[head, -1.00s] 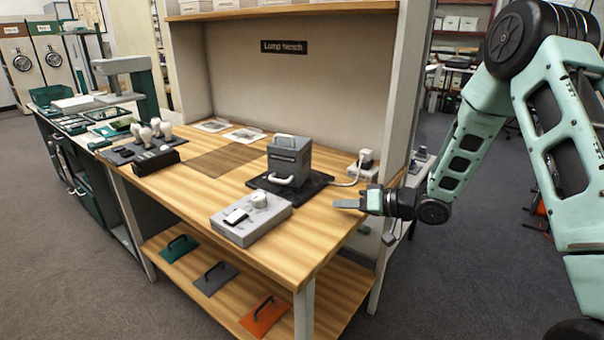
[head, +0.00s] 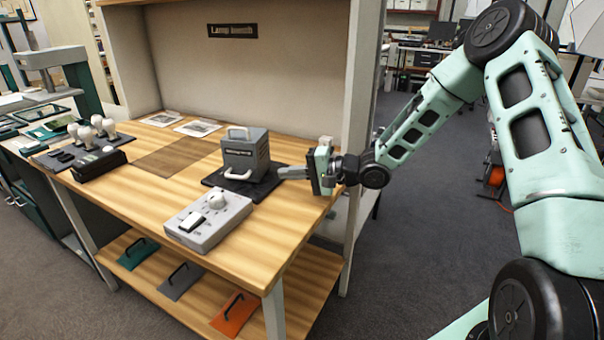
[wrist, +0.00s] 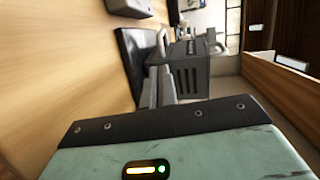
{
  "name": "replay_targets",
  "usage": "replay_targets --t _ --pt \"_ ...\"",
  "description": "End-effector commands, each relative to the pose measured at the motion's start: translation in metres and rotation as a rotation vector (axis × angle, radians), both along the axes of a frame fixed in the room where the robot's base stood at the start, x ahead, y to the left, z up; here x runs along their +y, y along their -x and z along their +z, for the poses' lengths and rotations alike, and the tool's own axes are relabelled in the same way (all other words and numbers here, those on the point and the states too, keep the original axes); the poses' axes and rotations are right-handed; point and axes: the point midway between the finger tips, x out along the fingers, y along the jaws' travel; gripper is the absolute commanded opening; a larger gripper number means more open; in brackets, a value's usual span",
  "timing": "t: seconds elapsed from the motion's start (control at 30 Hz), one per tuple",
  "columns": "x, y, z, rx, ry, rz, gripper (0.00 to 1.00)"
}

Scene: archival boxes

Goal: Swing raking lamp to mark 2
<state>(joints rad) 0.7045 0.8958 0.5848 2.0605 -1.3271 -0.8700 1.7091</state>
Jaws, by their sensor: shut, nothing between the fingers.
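The raking lamp (head: 246,154) appears to be the grey box-shaped unit with a top handle and a pale front handle (head: 238,175). It stands upright on a black base plate (head: 258,192) on the bench. The lamp also shows in the wrist view (wrist: 196,78), just beyond my fingertips. My gripper (head: 284,172) is shut and empty, low at the lamp's right side. Its fingers also show in the wrist view (wrist: 158,86). I cannot tell whether they touch the lamp. No numbered mark can be made out.
A grey control box (head: 208,219) with a dial and switch sits in front of the lamp on the wooden bench (head: 255,238). Bulbs in a dark holder (head: 90,145) and printed sheets (head: 198,127) lie further left. An upright post (head: 358,100) stands behind my gripper.

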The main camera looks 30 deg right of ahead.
Motion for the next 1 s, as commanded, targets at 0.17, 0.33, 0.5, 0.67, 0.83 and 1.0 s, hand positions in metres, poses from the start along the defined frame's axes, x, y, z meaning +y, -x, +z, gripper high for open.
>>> replay_targets --t 0.17,0.33,0.5,0.67,0.83,1.0 --pt "0.029 -0.023 -0.008 -0.001 -0.001 0.003 0.0" --pt "0.049 -0.039 -0.013 -0.001 0.0 0.001 0.0" --pt "0.058 -0.047 -0.015 -0.001 0.001 0.0 0.0" --pt "0.061 -0.049 -0.016 -0.001 0.001 0.0 0.0" --pt "0.061 -0.049 -0.015 -0.001 0.001 0.0 0.0" --pt "0.065 -0.049 -0.012 0.001 -0.001 0.002 0.0"
